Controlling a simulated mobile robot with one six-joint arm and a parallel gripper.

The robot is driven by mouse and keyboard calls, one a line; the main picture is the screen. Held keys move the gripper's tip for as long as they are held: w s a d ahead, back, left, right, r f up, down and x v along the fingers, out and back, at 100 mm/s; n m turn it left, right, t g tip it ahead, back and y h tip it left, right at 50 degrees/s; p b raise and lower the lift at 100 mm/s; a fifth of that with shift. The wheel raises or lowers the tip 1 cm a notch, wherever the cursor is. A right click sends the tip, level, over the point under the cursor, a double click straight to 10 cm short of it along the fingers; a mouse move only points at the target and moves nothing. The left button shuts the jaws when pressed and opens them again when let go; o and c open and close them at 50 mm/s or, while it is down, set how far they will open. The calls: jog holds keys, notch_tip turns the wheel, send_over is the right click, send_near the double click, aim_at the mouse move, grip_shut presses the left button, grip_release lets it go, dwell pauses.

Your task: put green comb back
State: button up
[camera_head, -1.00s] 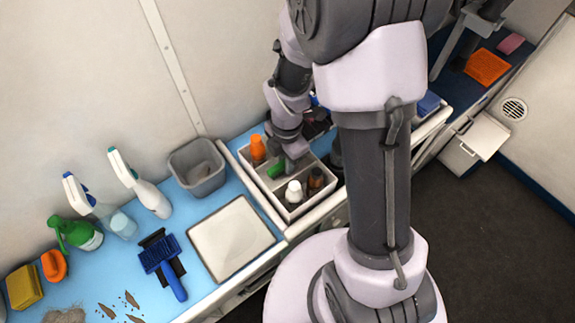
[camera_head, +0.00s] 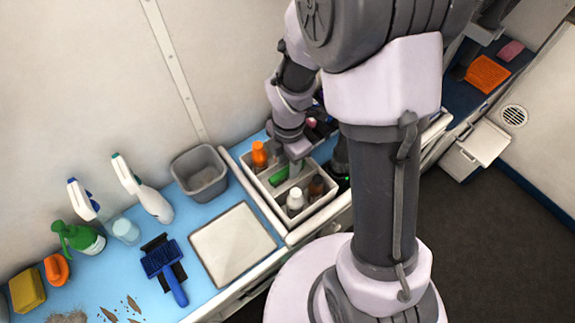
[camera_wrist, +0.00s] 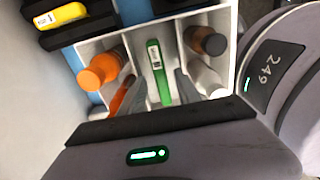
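The green comb (camera_wrist: 158,72), with a white label, stands in the middle compartment of a white divided caddy (camera_wrist: 88,46). In the head view the comb (camera_head: 279,176) shows as a small green patch beside my gripper (camera_head: 296,168). In the wrist view the two grey fingers of my gripper (camera_wrist: 161,92) are apart, one on each side of the comb, with a gap visible on both sides. The comb's lower part is hidden inside the caddy.
The caddy also holds an orange bottle (camera_wrist: 103,70), a dark-capped bottle (camera_wrist: 207,41) and a white bottle (camera_wrist: 206,80). A grey bin (camera_head: 200,174), a white tray (camera_head: 232,243) and a blue brush (camera_head: 164,262) lie to the left on the blue counter.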

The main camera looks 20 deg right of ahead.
aim_at(288, 169)
notch_tip(288, 169, up, 9)
jog(key=p, duration=0.2)
jog(key=shift+f, duration=0.2)
jog(key=shift+d, duration=0.1)
jog(key=s+a+r+m+t+b, duration=0.2)
jog(key=s+r+m, duration=0.4)
jog(key=m, duration=0.6)
jog(key=s+a+r+m+t+y+b, duration=0.1)
jog(key=s+r+m, duration=0.5)
jog(key=m, duration=0.6)
jog(key=a+t+b, duration=0.1)
jog(key=t+b, duration=0.1)
jog(key=shift+s+r+m+t+y+b, duration=0.15)
jog(key=shift+m+t+y+b, duration=0.15)
jog(key=shift+m+t, duration=0.1)
